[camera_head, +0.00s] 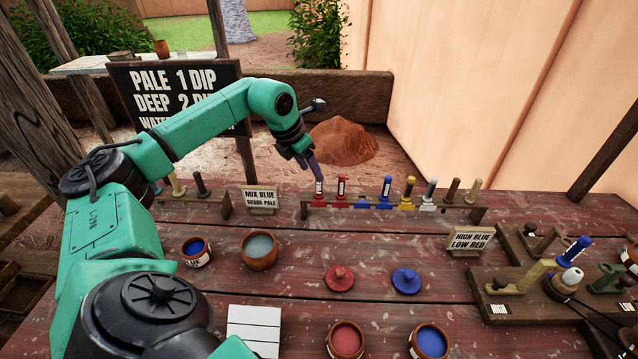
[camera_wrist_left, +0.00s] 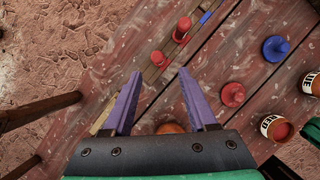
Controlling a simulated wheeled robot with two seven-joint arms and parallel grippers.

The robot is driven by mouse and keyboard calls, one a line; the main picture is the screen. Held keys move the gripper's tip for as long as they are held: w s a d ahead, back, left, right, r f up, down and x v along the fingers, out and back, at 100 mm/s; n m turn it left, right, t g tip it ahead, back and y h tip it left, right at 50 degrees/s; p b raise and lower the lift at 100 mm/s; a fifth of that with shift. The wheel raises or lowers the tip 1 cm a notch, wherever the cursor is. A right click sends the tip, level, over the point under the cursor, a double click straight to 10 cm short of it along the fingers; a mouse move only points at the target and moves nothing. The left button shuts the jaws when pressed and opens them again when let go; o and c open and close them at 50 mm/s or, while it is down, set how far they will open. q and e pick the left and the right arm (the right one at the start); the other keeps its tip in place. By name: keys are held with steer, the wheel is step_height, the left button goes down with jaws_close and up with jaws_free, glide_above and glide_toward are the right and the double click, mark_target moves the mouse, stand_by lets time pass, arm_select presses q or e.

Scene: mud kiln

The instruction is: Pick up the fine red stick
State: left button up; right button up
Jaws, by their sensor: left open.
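Two red sticks with pale labels stand upright at the left end of a low wooden rack in the head view: one further left (camera_head: 319,191) and one just right of it (camera_head: 341,190). I cannot read which is the fine one. My left gripper (camera_head: 313,167) is above the leftmost red stick, pointing down, and hides part of its top. In the left wrist view its purple fingers (camera_wrist_left: 160,74) are spread with nothing held between them. One red stick (camera_wrist_left: 158,60) shows just beyond the fingertips, and another (camera_wrist_left: 183,29) stands further off. My right gripper is out of view.
The rack (camera_head: 465,212) also holds blue, yellow, grey and brown sticks right of the red ones. A "MIX BLUE" sign (camera_head: 260,199) stands left of it. Red (camera_head: 340,279) and blue (camera_head: 406,281) lids lie in front, with paint pots (camera_head: 346,341) nearer. Open table lies between rack and lids.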

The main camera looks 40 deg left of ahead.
mark_target(319, 194)
arm_select(q)
steer(key=p+x, duration=0.1)
steer(key=x, duration=0.2)
steer(key=p+x, duration=0.1)
steer(key=x, duration=0.3)
steer(key=shift+w+a, duration=0.1)
steer(key=shift+w, duration=0.2)
steer(key=shift+w+f, duration=0.1)
steer(key=shift+f, duration=0.2)
steer(key=shift+c, duration=0.3)
jaws_close()
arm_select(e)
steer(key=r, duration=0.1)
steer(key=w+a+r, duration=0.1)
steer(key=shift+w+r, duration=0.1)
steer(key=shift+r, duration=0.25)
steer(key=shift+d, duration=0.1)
arm_select(q)
steer(key=shift+r, duration=0.35)
step_height(319, 194, up, 19)
steer(key=shift+r, duration=0.15)
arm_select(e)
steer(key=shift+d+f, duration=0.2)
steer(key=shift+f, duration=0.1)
